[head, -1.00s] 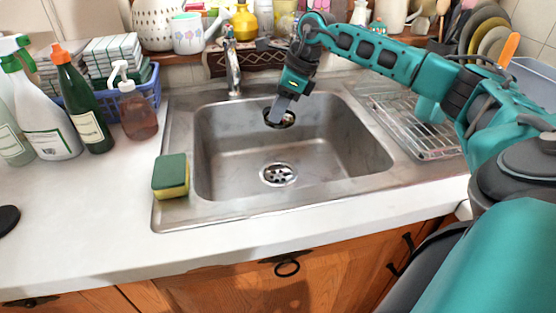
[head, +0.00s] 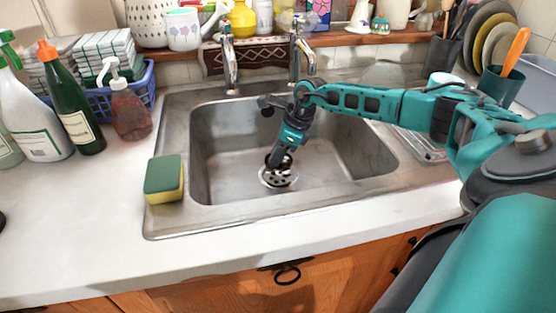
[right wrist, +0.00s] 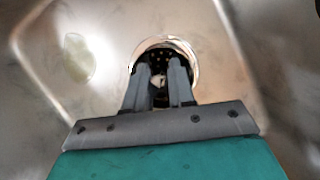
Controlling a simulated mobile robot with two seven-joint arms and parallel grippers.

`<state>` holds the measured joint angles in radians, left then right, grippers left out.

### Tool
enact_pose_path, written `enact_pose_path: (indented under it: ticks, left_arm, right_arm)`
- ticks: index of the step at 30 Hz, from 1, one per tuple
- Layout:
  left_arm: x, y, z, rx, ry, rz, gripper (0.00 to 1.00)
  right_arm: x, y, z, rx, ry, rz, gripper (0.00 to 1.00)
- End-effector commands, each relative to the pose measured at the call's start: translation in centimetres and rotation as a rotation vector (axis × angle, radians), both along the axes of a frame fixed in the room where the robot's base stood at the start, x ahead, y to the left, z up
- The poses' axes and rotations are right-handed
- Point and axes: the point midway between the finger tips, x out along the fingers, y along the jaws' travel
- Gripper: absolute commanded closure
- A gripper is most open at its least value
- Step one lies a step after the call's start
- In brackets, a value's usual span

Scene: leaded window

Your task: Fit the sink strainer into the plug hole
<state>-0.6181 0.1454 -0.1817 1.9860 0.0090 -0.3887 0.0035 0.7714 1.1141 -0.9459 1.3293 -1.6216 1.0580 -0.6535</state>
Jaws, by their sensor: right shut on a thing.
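My right gripper (head: 275,164) points down into the steel sink, low over the plug hole (head: 279,180) in the sink floor. It is shut on the small sink strainer (head: 283,159), which is mostly hidden by the fingers in the head view. In the right wrist view, the two fingers (right wrist: 158,84) close on a small pale knob, with a dark, holed round area and a shiny rim just beyond. The strainer appears to overlap the plug hole's far side; I cannot tell whether they touch. My left gripper is out of view.
The sink walls (head: 212,145) surround the gripper. A green and yellow sponge (head: 165,180) lies on the left rim. Taps (head: 230,65) stand behind. Bottles (head: 75,110) crowd the left counter, and a dish rack (head: 425,147) is at right, partly behind my arm.

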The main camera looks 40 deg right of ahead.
Motion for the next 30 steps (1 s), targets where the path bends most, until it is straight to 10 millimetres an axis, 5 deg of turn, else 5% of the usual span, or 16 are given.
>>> enact_pose_path:
  ticks: [12, 24, 25, 30]
  left_arm:
    - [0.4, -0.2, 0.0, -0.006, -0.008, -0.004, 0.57]
    - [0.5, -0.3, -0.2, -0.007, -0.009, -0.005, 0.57]
    - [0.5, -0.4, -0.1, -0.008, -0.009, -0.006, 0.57]
    - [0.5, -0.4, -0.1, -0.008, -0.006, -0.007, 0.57]
  right_arm:
    - [0.0, 0.0, -4.6, 0.0, 0.001, 0.0, 1.0]
    - [0.0, 0.0, -5.3, -0.001, -0.001, 0.0, 1.0]
    - [0.0, 0.0, -5.2, -0.001, -0.001, 0.0, 0.74]
    - [0.0, 0.0, -5.1, -0.001, 0.001, 0.001, 0.58]
